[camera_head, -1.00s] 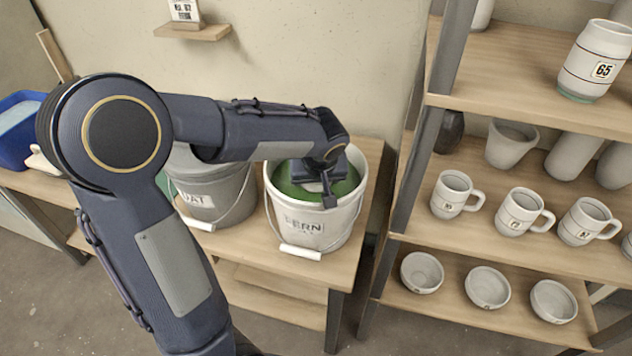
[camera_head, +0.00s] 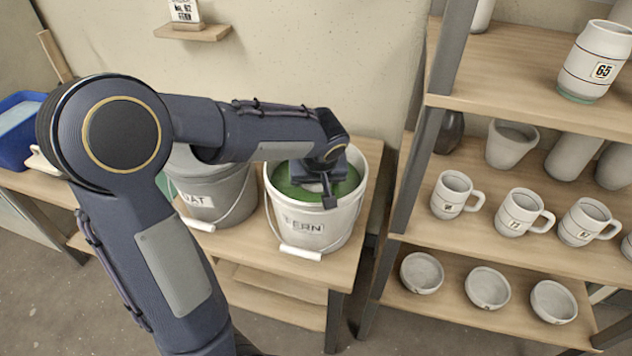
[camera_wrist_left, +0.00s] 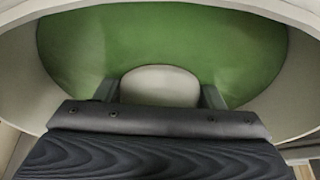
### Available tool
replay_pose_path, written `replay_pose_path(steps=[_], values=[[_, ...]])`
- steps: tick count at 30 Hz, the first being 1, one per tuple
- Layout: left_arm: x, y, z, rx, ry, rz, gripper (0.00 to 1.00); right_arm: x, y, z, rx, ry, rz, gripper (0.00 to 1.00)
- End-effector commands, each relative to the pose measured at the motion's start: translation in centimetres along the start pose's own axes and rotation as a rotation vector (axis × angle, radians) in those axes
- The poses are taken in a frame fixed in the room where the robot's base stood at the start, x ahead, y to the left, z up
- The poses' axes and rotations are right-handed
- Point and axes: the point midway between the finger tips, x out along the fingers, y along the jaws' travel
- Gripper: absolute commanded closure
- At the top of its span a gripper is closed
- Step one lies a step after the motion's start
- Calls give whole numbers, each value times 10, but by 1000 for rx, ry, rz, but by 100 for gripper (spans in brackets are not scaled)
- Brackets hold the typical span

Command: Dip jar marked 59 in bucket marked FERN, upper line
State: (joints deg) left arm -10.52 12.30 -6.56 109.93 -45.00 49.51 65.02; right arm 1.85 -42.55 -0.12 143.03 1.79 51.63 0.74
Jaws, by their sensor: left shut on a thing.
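The FERN bucket (camera_head: 335,228) is white, stands on the wooden bench and holds green glaze (camera_head: 350,186). My left gripper (camera_head: 318,192) reaches down inside its rim, over the glaze. In the left wrist view the gripper (camera_wrist_left: 158,92) is shut on a pale, rounded jar (camera_wrist_left: 160,84), with one finger on each side. Green glaze (camera_wrist_left: 90,45) surrounds the jar in that view. The jar's mark, its dip lines and how deep it sits cannot be seen. In the head view the gripper hides the jar. My right gripper is not in view.
A grey bucket (camera_head: 212,192), its label partly hidden and ending in "AT", stands just left of the FERN bucket. A shelf rack (camera_head: 415,165) with jars, mugs and bowls rises close on the right. A card (camera_head: 184,10) stands on a small wall shelf behind.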

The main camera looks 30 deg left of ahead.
Motion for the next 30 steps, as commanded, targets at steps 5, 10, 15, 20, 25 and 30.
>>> replay_pose_path(steps=[5,10,15,20,25,30], values=[[0,0,0,0,1,1,70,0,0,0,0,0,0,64],[0,0,0,0,1,1,70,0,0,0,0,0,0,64],[-3,0,-2,0,2,1,70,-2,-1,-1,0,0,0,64],[-15,0,-6,0,3,2,70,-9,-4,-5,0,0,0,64],[-31,0,-13,-1,2,2,70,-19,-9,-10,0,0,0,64],[-47,0,-20,-1,2,3,70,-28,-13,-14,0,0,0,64]])
